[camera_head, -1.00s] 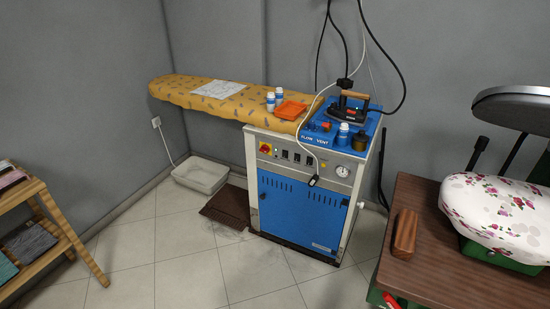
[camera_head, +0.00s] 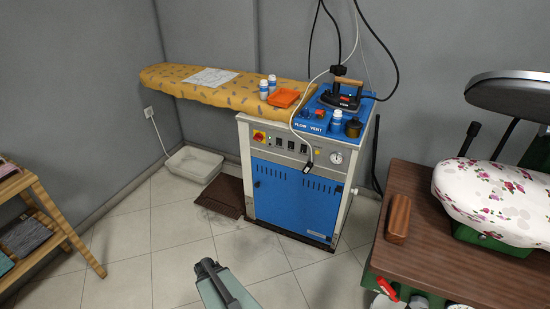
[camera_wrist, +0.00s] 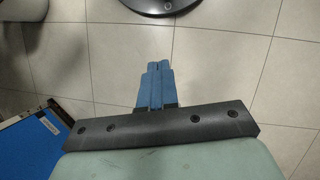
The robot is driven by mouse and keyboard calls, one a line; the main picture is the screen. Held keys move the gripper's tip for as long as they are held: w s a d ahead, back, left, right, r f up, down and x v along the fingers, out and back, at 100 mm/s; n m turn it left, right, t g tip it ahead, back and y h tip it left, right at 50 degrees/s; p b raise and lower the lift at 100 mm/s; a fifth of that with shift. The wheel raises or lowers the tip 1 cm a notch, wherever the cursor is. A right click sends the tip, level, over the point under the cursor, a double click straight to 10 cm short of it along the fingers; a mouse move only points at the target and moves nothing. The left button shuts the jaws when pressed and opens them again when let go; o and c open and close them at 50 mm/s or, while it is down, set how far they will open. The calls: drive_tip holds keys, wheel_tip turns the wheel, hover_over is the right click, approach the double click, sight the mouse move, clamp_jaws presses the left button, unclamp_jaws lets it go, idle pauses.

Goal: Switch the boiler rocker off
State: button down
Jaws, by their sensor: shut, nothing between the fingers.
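The blue and light-grey boiler unit (camera_head: 296,198) stands against the back wall in the head view. Its front panel carries a red-and-yellow switch (camera_head: 259,137), a row of small dark rockers (camera_head: 290,145) and a round gauge (camera_head: 336,157). The labels are too small to read, so I cannot tell which rocker is the boiler's or its position. My gripper (camera_wrist: 155,84) has its blue fingers shut together with nothing between them, over the tiled floor. Teal and dark parts of my arm show at the bottom of the head view, in front of and apart from the boiler.
A brown-topped table (camera_head: 450,262) stands right, a wooden rack (camera_head: 60,232) left.

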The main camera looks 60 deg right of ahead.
sight(278, 142)
drive_tip(key=s+d+r+g+h, duration=0.1)
drive_tip(key=d+r+h, duration=0.25)
drive_tip(key=d, duration=0.95)
drive_tip(key=s+d+r+g+h, duration=0.1)
drive_tip(key=d+r+h, duration=0.25)
drive_tip(key=d, duration=0.95)
drive_tip(key=s+d+r+g+h, duration=0.15)
drive_tip(key=d+r, duration=0.25)
drive_tip(key=d, duration=0.9)
drive_tip(key=w+d+r+n+t+h, duration=0.6)
drive_tip(key=w+d+r+h, duration=0.6)
drive_tip(key=w+d+r, duration=0.2)
drive_tip(key=shift+w+d+r+t, duration=0.15)
drive_tip(key=shift+w+t, duration=0.3)
drive_tip(key=shift+t, duration=0.3)
drive_tip(key=shift+h, duration=0.25)
drive_tip(key=d, duration=0.4)
drive_tip(key=d+r, duration=0.1)
drive_tip(key=d, duration=0.8)
drive_tip(key=shift+d+r, duration=0.15)
drive_tip(key=shift+r, duration=0.1)
drive_tip(key=shift+d+r, duration=0.1)
drive_tip(key=shift+d, duration=0.2)
